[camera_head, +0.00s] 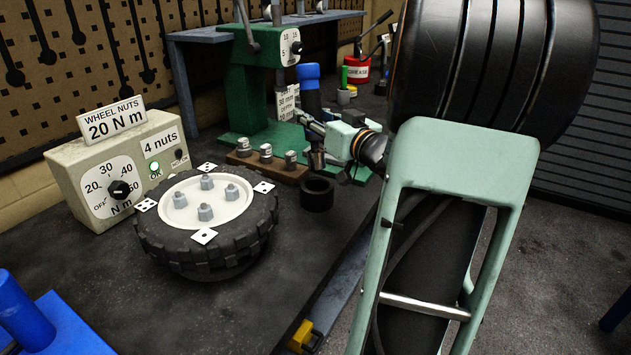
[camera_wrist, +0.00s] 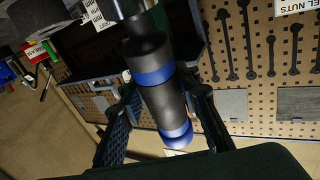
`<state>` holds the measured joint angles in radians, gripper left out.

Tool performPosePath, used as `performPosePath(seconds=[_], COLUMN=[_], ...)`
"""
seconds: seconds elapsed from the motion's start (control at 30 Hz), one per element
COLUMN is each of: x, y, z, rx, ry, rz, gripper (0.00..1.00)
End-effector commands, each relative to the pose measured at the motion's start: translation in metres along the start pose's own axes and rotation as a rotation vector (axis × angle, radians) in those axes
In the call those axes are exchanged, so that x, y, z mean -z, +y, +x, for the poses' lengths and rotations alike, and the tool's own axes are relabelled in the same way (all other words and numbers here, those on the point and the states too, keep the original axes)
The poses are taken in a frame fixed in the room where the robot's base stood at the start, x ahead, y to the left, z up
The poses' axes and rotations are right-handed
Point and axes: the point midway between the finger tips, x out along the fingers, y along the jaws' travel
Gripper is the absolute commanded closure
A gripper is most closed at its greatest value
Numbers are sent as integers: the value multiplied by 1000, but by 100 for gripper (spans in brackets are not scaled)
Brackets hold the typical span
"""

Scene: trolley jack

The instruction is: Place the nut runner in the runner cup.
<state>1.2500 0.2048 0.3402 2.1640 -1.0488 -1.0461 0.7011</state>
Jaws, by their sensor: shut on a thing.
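The nut runner (camera_head: 309,85) is dark with blue parts and is held about upright in my gripper (camera_head: 318,128). Its blue upper part stands above the fingers and its lower end shows below them. The runner cup (camera_head: 317,195) is a short black cup on the bench. The runner's lower end appears just above and behind the cup's rim, apart from it; I cannot tell whether it is exactly over the opening. In the wrist view, the nut runner (camera_wrist: 158,80), with its blue bands, is between my two dark fingers. The cup is not clearly seen there.
A wheel (camera_head: 186,258) with several nuts lies left of the cup. Behind it is a torque box (camera_head: 95,175). A brown block (camera_head: 262,168) with sockets and a green press (camera_head: 248,85) stand close behind the cup.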

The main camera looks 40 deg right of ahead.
Motion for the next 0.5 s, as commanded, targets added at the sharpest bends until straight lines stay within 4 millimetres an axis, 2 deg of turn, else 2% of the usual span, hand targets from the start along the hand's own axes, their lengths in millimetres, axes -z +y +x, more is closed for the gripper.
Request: performPosePath(seconds=[0.1, 0.37, 0.5], x=[-23, -47, -69], y=[3, 4, 7], z=[0, 0, 0], rx=[-1, 0, -1], ry=[1, 3, 2], rz=[4, 2, 4], gripper=[100, 100, 100])
